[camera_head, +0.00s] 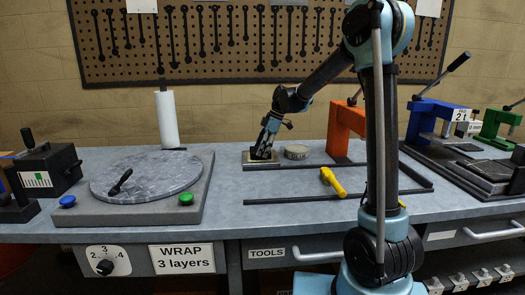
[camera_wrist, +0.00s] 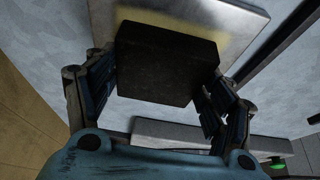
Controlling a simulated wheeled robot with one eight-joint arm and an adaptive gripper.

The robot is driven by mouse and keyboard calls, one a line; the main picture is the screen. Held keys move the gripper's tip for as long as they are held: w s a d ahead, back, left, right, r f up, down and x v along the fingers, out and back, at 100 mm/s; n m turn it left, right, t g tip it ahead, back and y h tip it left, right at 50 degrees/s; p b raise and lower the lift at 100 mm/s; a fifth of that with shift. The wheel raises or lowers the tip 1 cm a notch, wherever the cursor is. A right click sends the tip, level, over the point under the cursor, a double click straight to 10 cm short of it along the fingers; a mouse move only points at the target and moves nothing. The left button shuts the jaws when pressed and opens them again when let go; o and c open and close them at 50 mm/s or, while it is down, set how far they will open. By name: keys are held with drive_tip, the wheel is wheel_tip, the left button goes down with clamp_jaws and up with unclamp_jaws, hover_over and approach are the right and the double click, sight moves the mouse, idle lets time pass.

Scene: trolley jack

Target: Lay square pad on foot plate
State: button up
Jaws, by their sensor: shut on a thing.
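My gripper (camera_head: 264,152) points down at the middle of the bench. In the wrist view its fingers (camera_wrist: 160,88) are shut on the dark square pad (camera_wrist: 165,65), gripping it from both sides. The foot plate (camera_wrist: 238,22), a pale metal plate with a yellowish band, lies under and beyond the pad. In the head view the foot plate (camera_head: 248,166) lies flat on the bench below my gripper. The pad covers part of the plate, and I cannot tell whether they touch.
A yellow tool (camera_head: 332,181) lies within black rails (camera_head: 290,200). A turntable (camera_head: 146,176) stands left. Blue (camera_head: 434,117) and green (camera_head: 499,124) presses stand right.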

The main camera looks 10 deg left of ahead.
drive_tip(key=shift+f, duration=0.1)
drive_tip(key=o, duration=1.4)
drive_tip(key=shift+c, duration=0.2)
